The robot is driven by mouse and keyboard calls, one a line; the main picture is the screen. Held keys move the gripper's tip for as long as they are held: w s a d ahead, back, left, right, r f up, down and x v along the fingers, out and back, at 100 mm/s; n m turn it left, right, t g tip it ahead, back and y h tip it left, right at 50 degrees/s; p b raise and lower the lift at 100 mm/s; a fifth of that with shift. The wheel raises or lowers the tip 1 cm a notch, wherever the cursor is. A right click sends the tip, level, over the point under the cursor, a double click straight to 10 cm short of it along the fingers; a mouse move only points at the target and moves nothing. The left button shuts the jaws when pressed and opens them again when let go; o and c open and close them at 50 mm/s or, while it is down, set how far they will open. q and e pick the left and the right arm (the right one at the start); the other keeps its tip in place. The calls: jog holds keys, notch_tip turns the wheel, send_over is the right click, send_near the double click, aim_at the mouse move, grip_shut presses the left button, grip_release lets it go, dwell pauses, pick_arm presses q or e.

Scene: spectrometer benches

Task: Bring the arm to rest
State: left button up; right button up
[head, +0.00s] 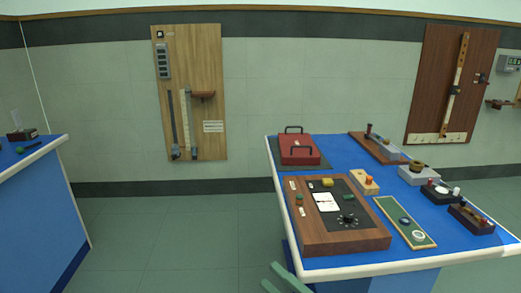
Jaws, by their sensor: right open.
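My right gripper (284,279) shows only in part at the bottom edge of the head view, as pale green fingers. It is open and I see nothing between the fingers. It is in front of the near left corner of the blue bench (400,262). The rest of the right arm is hidden below the picture. My left gripper is not in view.
Another blue bench (35,210) stands at the left. Bare floor (180,235) lies between the benches. Wooden panels (211,55) hang on the wall.

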jog(key=s+d+f+m+g+h, duration=0.25)
jog(key=s+f+m+h, duration=0.3)
jog(key=f+m, duration=0.3)
jog(key=s+d+f+m+g+h, duration=0.1)
jog(key=s+d+f+m+h, duration=0.3)
jog(key=s+f+m, duration=0.35)
jog(key=s+d+f+m+g+h, duration=0.1)
jog(key=s+d+f+m+h, duration=0.3)
jog(key=f+m, duration=0.55)
pick_arm(q)
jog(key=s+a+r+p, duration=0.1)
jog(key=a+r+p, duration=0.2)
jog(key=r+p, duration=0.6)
jog(key=p, duration=0.3)
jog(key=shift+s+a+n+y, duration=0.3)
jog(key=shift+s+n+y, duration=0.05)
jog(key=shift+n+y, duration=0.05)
pick_arm(e)
jog(key=s+d+r+h, duration=0.1)
jog(key=d+r, duration=0.2)
jog(key=r, duration=0.5)
jog(key=shift+s, duration=0.15)
